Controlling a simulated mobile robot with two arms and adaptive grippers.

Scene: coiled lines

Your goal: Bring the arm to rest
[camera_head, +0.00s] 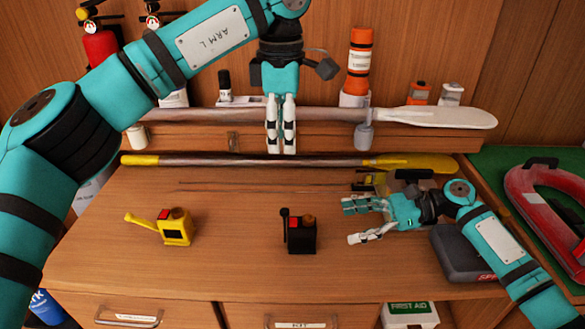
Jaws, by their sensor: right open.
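My left arm comes in from the left and arches across the top of the view. Its gripper (281,150) points straight down in front of the back ledge, its two fingers side by side and almost together, with nothing seen between them. My right arm reaches in from the lower right. Its gripper (347,223) points left, low over the right half of the worktop (240,265), with fingers spread and nothing between them.
A yellow device (175,227) and a black device (300,236) stand on the worktop. Two paddles, one white-bladed (430,117) and one yellow-bladed (420,162), lie along the back. A dark grey case (455,255) sits beside my right arm. An orange cylinder (359,62) stands behind.

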